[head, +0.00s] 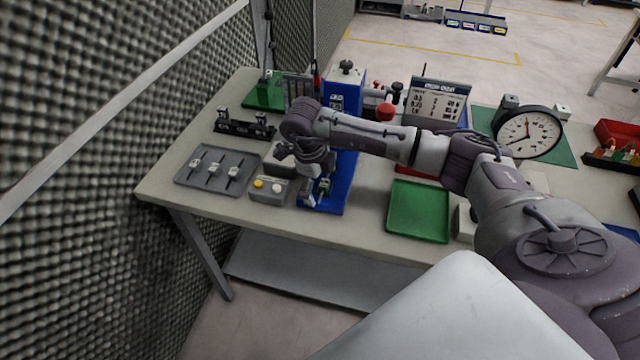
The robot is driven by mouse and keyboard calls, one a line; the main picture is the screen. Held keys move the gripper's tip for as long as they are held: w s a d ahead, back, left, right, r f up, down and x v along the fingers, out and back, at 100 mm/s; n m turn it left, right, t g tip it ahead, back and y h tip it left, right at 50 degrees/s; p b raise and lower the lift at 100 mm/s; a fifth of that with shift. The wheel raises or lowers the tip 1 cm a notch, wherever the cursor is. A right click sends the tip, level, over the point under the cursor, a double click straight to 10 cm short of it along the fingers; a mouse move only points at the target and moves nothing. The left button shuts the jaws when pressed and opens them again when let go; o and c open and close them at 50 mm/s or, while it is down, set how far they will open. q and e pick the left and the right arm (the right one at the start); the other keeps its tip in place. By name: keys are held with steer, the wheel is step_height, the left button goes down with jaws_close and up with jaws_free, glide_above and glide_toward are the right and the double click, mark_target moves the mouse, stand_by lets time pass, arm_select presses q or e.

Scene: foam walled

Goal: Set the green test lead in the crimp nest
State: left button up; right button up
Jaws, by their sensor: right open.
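My right arm reaches in from the right across the table, and its gripper (314,194) points down at the front of the blue press (345,90). The gripper is open. A small green piece, which looks like the green test lead (325,184), shows at the fingers, low over the press's blue base (338,205). The crimp nest is hidden behind the gripper and the wrist, so I cannot tell whether the green lead rests in it. My left gripper is out of view.
A grey tray with several small pieces (217,171) lies left, with a black rack (244,127) behind it. A button box (268,188) stands close left of the gripper. An empty green tray (418,210) lies right. A dial gauge (528,133) stands farther right. A foam wall borders the left.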

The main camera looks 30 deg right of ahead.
step_height(320, 180, up, 11)
steer(key=a, duration=0.2)
steer(key=shift+a, duration=0.15)
stand_by(0.3)
